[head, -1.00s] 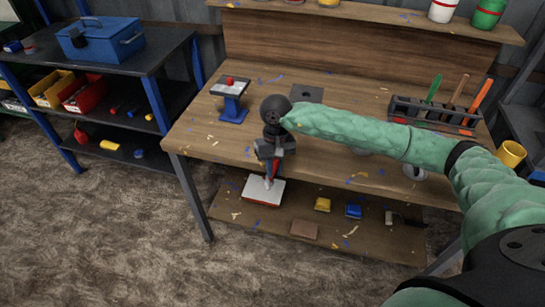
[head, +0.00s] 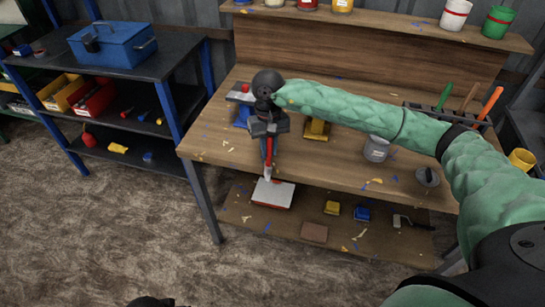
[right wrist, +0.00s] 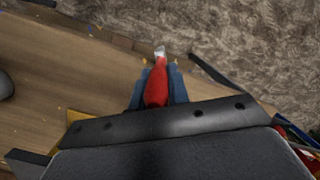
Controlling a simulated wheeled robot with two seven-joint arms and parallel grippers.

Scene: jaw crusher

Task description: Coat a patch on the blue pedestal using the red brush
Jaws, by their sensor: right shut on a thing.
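The red brush (head: 268,152) is held by my right gripper (head: 268,132), which is shut on its handle over the front edge of the bench. The right wrist view shows the red handle (right wrist: 156,88) between the fingers, with a silvery end beyond.
The wooden bench (head: 215,135) also carries a yellow pedestal (head: 316,131), a grey mug (head: 376,149) and a tool rack (head: 432,117). A white-topped red box (head: 272,194) lies on the lower shelf. A blue toolbox (head: 112,44) stands on the left rack.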

